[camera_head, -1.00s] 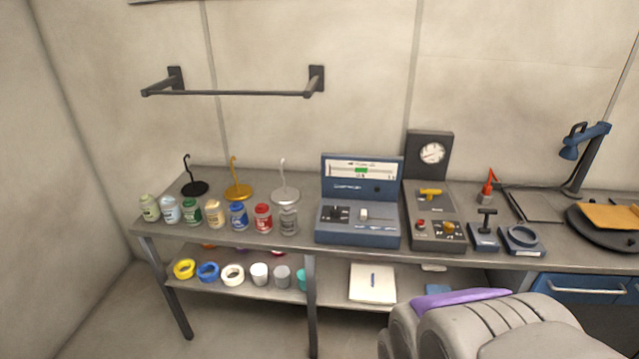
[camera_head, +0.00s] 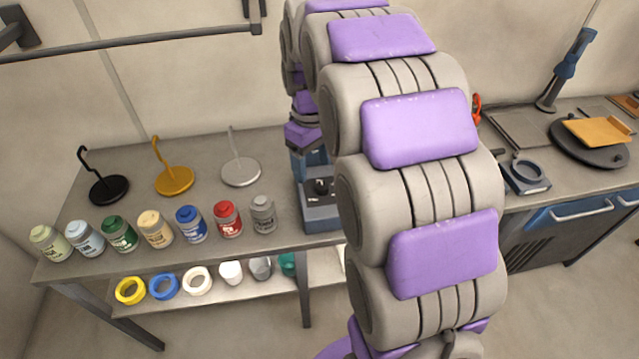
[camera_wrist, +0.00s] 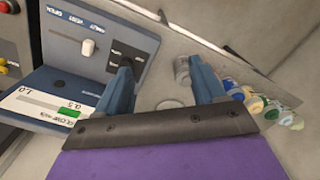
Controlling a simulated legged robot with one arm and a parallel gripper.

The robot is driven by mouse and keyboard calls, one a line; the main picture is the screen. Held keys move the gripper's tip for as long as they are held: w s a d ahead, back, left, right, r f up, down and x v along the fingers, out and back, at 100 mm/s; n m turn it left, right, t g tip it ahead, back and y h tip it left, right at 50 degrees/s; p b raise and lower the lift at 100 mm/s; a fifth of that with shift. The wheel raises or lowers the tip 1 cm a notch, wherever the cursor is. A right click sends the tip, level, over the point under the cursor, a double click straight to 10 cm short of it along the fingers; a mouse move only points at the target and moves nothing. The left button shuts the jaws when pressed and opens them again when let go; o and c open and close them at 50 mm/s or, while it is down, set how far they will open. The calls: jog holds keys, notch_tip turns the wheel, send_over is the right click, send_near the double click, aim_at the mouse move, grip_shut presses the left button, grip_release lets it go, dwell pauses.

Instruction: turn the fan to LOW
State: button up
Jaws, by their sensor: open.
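The blue control console (camera_head: 322,218) stands on the bench, mostly hidden behind my arm in the head view. In the wrist view the console (camera_wrist: 68,80) shows a white slider (camera_wrist: 88,47), a flow scale with a green mark (camera_wrist: 68,112), and a black switch panel (camera_wrist: 116,50) with small lettering I cannot read. A dark knob or lever on that panel is partly hidden by my left finger, so its setting is unclear. My gripper (camera_wrist: 160,66) is open and empty, its left fingertip close to the black panel. I cannot tell whether it touches.
Several paint jars (camera_head: 156,229) line the bench's front left, with black (camera_head: 109,190), yellow (camera_head: 174,181) and silver (camera_head: 240,172) hook stands behind. A wall rail (camera_head: 130,42) is at upper left. A ring fixture (camera_head: 526,173) and a round dark plate (camera_head: 590,147) are at right.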

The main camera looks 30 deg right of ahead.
jog(key=n+b, duration=0.1)
jog(key=n, duration=0.1)
send_over(323, 185)
notch_tip(323, 185, down, 5)
jog(key=shift+t, duration=0.3)
notch_tip(323, 185, down, 16)
jog(key=b, duration=0.3)
jog(key=shift+a+r, duration=0.1)
jog(key=shift+r, duration=0.15)
jog(key=shift+a+f+b, duration=0.2)
jog(key=shift+f+b, duration=0.1)
jog(key=shift+f, duration=0.4)
jog(key=shift+d, duration=0.2)
jog(key=shift+d, duration=0.1)
jog(key=shift+c, duration=0.8)
jog(key=c, duration=0.9)
